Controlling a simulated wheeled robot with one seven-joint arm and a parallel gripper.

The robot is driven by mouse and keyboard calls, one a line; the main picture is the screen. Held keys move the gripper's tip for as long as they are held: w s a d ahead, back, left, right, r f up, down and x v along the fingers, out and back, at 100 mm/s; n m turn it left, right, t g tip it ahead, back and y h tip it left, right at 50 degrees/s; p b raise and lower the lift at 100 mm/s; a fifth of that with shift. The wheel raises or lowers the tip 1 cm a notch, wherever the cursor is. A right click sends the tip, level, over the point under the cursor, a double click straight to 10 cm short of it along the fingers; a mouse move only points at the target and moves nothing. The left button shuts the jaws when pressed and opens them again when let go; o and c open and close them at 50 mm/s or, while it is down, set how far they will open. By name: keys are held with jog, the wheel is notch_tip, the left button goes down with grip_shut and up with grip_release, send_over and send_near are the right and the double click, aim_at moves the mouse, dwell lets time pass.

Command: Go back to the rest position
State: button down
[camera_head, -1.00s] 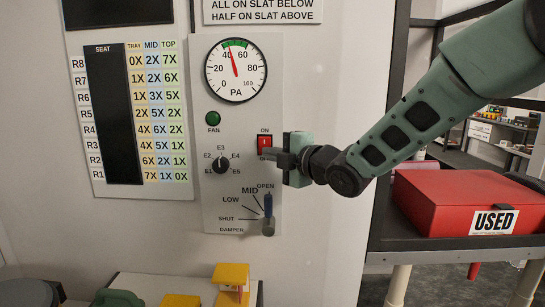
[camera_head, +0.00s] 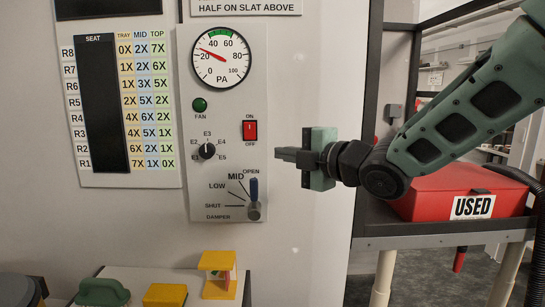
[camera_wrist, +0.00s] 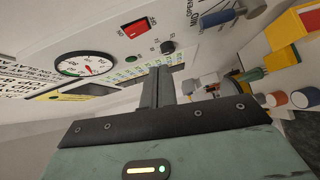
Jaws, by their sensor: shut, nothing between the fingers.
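My gripper (camera_head: 279,155) is shut and empty. It points left and sits in front of the white wall, right of the control panel (camera_head: 185,200), apart from it in the picture. Its shut fingers also show in the wrist view (camera_wrist: 163,85). The red rocker switch (camera_head: 250,130), marked ON and OFF, is up and left of the fingertips. The PA gauge (camera_head: 222,57) has its needle at about 20. The green fan lamp (camera_head: 200,105), selector knob (camera_head: 207,151) and blue-handled damper lever (camera_head: 254,190), upright near OPEN, are on the same panel.
A red box labelled USED (camera_head: 440,197) stands on a dark-topped shelf (camera_head: 385,231) at the right, behind and below my arm. A row chart (camera_head: 125,105) hangs left of the panel.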

jog(key=shift+s+d, duration=0.3)
jog(key=shift+s, duration=0.05)
jog(key=shift+f, duration=0.1)
